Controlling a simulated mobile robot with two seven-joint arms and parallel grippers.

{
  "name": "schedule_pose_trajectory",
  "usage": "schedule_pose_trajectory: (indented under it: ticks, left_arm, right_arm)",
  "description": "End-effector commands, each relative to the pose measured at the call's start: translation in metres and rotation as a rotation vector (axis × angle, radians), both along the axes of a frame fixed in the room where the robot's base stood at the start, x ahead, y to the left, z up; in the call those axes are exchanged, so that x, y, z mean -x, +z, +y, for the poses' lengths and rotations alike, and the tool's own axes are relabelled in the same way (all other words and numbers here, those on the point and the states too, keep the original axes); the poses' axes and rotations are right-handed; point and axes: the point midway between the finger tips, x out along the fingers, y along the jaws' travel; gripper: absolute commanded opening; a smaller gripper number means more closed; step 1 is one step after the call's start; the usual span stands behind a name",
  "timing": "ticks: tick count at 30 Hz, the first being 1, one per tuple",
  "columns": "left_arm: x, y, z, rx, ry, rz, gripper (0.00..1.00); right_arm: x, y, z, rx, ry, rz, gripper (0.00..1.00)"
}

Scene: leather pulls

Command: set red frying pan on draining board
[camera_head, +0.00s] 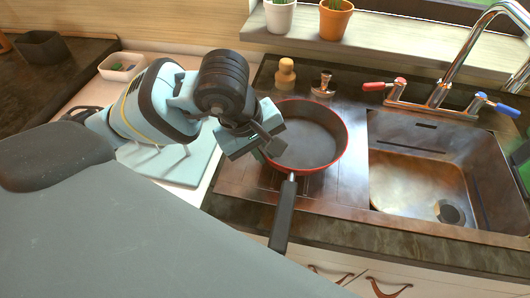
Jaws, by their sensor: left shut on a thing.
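The red frying pan (308,138) has a red rim and a dark inside. It is over the draining board (345,190), the flat metal area left of the sink, with its black handle (284,215) pointing to the front edge. My left gripper (266,147) is shut on the pan's left rim; its fingertips are partly hidden. The pan looks level. I cannot tell whether its base touches the board. My right gripper is not in view.
The sink basin (425,180) lies to the right, with a tap (440,92) behind it. A wooden-topped bottle (285,75) and a small metal item (322,84) stand behind the pan. Potted plants (335,20) line the sill.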

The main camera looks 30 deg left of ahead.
Motion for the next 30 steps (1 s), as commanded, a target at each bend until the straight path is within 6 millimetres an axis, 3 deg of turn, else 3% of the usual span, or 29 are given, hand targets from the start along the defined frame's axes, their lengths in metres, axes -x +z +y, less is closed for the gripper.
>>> schedule_pose_trajectory:
  ticks: [13,21,30]
  left_arm:
    - [-0.019,-0.001,0.008,0.003,0.002,-0.003,0.00]
    - [-0.018,-0.035,0.008,0.002,-0.002,-0.002,0.00]
    - [-0.018,-0.038,0.008,0.002,-0.002,-0.004,0.00]
  right_arm:
    - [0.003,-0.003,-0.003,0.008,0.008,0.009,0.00]
    - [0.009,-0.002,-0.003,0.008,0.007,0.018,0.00]
    - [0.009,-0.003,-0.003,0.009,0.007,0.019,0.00]
